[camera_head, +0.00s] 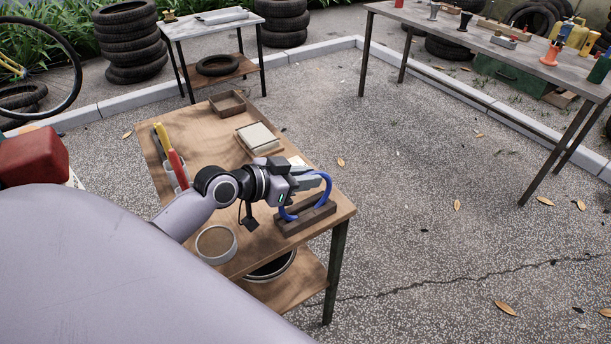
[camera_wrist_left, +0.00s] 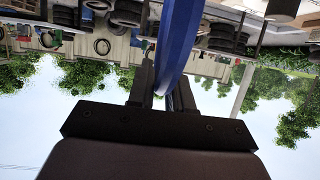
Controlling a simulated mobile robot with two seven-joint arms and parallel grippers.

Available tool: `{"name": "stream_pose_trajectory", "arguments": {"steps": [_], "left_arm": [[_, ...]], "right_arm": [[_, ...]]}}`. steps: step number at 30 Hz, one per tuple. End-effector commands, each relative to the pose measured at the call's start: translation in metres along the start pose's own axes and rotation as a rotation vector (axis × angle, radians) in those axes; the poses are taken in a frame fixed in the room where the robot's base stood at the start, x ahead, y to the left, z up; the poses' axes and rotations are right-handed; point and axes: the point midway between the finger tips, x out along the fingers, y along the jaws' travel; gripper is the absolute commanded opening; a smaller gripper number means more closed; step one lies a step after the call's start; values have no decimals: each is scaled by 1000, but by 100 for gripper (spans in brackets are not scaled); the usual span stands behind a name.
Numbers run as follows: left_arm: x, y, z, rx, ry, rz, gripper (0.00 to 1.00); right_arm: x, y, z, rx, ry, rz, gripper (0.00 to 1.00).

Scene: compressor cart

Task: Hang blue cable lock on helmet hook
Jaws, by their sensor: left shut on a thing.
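The blue cable lock (camera_head: 327,187) is a curved blue loop at the right end of the small wooden workbench. Its lower end reaches down to a dark brown wooden holder (camera_head: 308,219); I cannot tell whether it still touches it. My left gripper (camera_head: 306,181) is shut on the cable's upper part, above the holder. In the left wrist view the blue cable (camera_wrist_left: 180,40) stands large between the fingers of my left gripper (camera_wrist_left: 161,88). I cannot make out a helmet hook in either view. My right gripper is not in view.
The workbench (camera_head: 205,120) also carries a round tin (camera_head: 216,244), an open wooden box (camera_head: 227,103), a pad in a tray (camera_head: 257,138) and red and yellow handled tools (camera_head: 176,163). A long table (camera_head: 410,13) stands back right.

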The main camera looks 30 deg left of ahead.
Motion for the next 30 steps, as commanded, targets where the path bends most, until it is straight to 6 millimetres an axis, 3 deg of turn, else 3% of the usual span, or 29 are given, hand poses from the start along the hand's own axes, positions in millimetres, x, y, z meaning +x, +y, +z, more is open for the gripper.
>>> {"name": "stream_pose_trajectory", "arguments": {"steps": [9, 10, 12, 25, 30], "left_arm": [[1, 0, 1, 1, 5, 0, 0], [1, 0, 2, 0, 1, 1, 30], [1, 0, 2, 0, 1, 1, 45], [3, 0, 6, -2, 2, 1, 45], [-23, 1, 4, 4, -3, 2, 45]], "right_arm": [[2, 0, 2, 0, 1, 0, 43], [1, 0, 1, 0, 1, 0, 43], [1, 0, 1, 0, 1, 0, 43], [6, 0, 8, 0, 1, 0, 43], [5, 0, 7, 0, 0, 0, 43]]}}
